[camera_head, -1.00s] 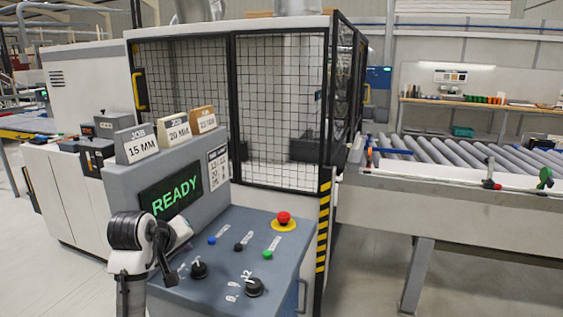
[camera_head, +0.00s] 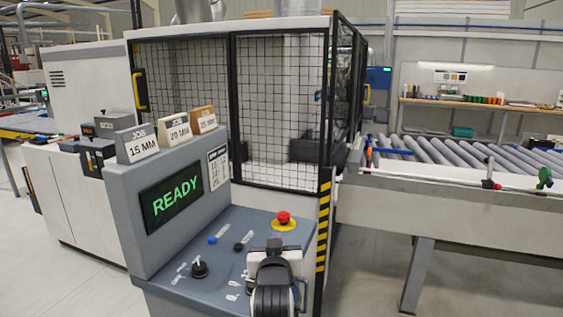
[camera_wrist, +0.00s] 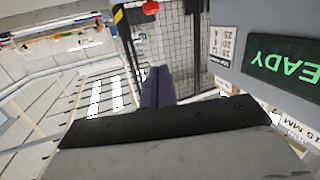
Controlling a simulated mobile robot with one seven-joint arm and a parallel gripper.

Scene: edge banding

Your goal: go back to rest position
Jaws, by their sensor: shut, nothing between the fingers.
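My gripper (camera_wrist: 157,72) shows in the wrist view as two dark fingers pressed together, with nothing between them. In the head view my wrist and gripper (camera_head: 274,246) are over the right front part of the blue-grey control panel (camera_head: 178,292). They hide the green button and the right-hand black knob. The red emergency button (camera_head: 283,217) on its yellow base stands just behind my gripper; it also shows upside down in the wrist view (camera_wrist: 151,7). The blue button (camera_head: 212,240), a black button (camera_head: 239,247) and the left black knob (camera_head: 199,269) are in plain view.
The screen (camera_head: 171,198) reads READY in green. Three job cards, marked 15 MM (camera_head: 136,143), 20 MM (camera_head: 174,130) and one more (camera_head: 203,121), stand on the console. A mesh guard (camera_head: 280,110) rises behind, a roller conveyor (camera_head: 450,155) lies right. Floor at right is clear.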

